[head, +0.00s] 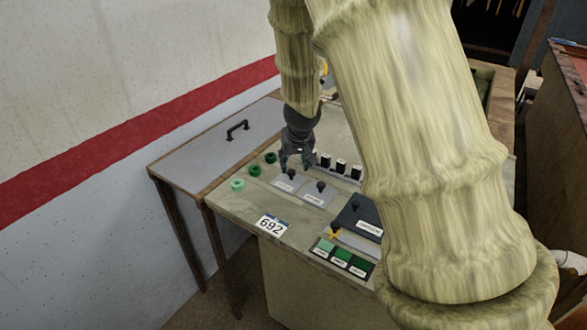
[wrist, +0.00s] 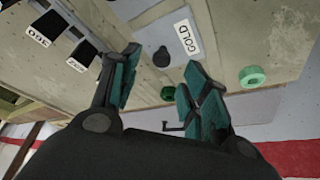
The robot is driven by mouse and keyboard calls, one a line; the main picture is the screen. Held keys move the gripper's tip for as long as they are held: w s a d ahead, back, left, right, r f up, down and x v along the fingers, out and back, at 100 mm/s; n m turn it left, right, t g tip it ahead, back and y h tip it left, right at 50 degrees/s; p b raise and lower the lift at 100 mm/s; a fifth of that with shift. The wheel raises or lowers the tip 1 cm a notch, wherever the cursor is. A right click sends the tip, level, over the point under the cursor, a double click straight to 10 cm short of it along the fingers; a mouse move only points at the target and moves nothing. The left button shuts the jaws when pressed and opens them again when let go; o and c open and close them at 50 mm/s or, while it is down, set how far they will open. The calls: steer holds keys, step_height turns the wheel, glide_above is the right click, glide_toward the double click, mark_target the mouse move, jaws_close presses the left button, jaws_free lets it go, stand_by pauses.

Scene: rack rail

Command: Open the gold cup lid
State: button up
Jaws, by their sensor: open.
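The gold cup lid is a grey plate with a dark round knob (wrist: 161,57) and a white label (wrist: 188,39) reading GOLD in the wrist view. In the head view it appears to be the left of two grey knobbed plates (head: 289,182), though its label is too small to read there. My gripper (head: 297,161) points down just above and behind that plate, open and empty. In the wrist view its teal-padded fingers (wrist: 162,62) are spread to either side of the knob. I cannot tell whether either finger touches anything.
Green rings (head: 254,171) sit left of the plates. Black labelled blocks (head: 341,165) stand behind and right. A second knobbed plate (head: 316,195), a dark box (head: 361,216) and green buttons (head: 341,254) lie nearer the front. A side table with a black handle (head: 238,129) adjoins left.

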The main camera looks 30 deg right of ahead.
mark_target(291, 172)
steer(key=w+f, duration=0.1)
steer(key=f, duration=0.1)
steer(key=w+f, duration=0.1)
steer(key=shift+w+d+f, duration=0.15)
steer(key=shift+w+f, duration=0.15)
steer(key=shift+f, duration=0.1)
steer(key=shift+w+d+f, duration=0.1)
steer(key=shift+d+f, duration=0.05)
steer(key=shift+f, duration=0.2)
steer(key=shift+s+d, duration=0.15)
steer(key=shift+s, duration=0.35)
steer(key=shift+w+a+f, duration=0.2)
steer(key=shift+w+f, duration=0.25)
steer(key=shift+w, duration=0.1)
steer(key=shift+s+d+r, duration=0.15)
steer(key=shift+s+d, duration=0.05)
steer(key=shift+s, duration=0.1)
steer(key=c, duration=0.4)
steer(key=shift+a, duration=0.15)
jaws_close()
